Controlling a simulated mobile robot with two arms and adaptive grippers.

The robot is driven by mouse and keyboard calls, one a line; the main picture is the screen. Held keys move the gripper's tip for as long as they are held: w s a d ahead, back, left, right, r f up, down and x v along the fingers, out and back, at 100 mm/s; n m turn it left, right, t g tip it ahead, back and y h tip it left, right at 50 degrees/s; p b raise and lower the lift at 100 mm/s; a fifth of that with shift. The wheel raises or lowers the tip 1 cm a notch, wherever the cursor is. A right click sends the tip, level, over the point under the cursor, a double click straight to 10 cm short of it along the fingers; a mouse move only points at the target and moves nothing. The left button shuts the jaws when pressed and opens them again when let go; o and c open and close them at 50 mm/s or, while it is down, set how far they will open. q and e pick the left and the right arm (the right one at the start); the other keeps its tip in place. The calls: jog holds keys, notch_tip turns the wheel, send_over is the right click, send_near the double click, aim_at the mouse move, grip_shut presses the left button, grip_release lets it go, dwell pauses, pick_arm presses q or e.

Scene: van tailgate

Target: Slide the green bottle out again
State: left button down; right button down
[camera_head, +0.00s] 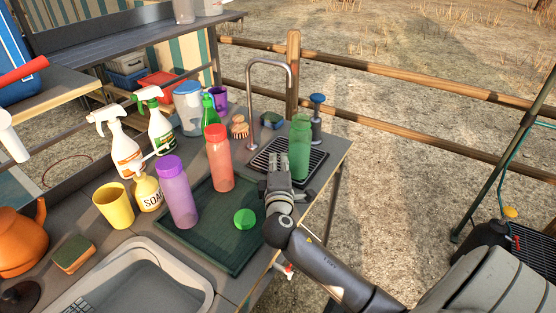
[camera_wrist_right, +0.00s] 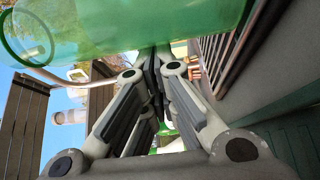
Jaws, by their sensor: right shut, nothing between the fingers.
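The green bottle (camera_head: 299,150), translucent and without a lid, stands upright on the black drip rack (camera_head: 318,160) near the worktop's right end. My right gripper (camera_head: 275,174) is low at the bottle's near left side, over the gap between rack and mat. Its fingers are shut and empty. In the right wrist view the bottle (camera_wrist_right: 130,30) fills the top, just beyond the shut fingertips (camera_wrist_right: 152,62); whether they touch it I cannot tell. A green round lid (camera_head: 245,219) lies on the dark green mat. My left gripper is not in view.
A red bottle (camera_head: 219,160) and a purple bottle (camera_head: 177,193) stand on the green mat (camera_head: 213,243). A tall faucet (camera_head: 289,95) and a blue-topped pump (camera_head: 317,118) stand behind the rack. A sink (camera_head: 145,285) is at front left.

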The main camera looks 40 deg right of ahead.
jog(key=v, duration=1.1)
jog(key=shift+s+a, duration=0.15)
jog(key=shift+s, duration=0.05)
